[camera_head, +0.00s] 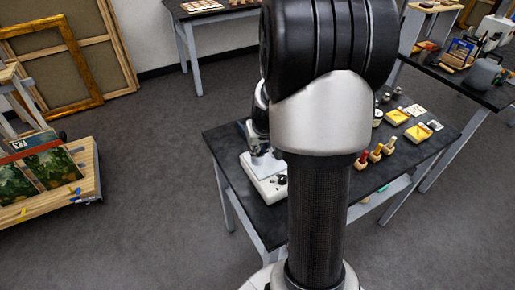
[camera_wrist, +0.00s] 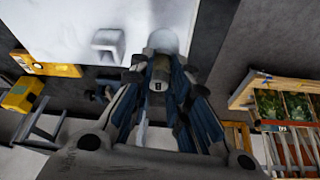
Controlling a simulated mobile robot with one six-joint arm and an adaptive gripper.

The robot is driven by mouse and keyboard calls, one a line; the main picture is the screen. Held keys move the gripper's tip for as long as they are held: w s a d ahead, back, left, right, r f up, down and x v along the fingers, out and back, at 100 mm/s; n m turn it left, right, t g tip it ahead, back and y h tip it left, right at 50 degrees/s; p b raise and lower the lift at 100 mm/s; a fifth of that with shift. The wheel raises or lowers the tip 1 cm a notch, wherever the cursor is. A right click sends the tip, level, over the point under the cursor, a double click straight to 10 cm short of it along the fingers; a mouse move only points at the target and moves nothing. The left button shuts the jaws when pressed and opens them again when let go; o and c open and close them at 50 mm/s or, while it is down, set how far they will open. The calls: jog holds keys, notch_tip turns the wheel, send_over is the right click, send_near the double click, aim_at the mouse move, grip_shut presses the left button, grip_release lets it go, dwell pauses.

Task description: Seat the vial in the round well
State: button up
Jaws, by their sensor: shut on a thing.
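In the wrist view my gripper (camera_wrist: 162,58) has its fingers drawn together. A pale, rounded thing (camera_wrist: 163,42) shows between the fingertips; it may be the vial, but it is too small and blurred to be sure. In the head view my own arm stands in front and hides the gripper and part of the dark worktable (camera_head: 228,146).
Small red- and yellow-topped pieces (camera_head: 376,153) and yellow trays (camera_head: 418,132) lie to the right. A wooden cart with pictures (camera_head: 50,170) stands on the floor at left, with clear floor between.

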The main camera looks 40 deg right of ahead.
jog(key=o, duration=0.9)
jog(key=shift+c, duration=0.2)
jog(key=p+v, duration=0.3)
jog(key=v, duration=0.9)
jog(key=shift+p, duration=0.4)
jog(key=shift+r, duration=0.15)
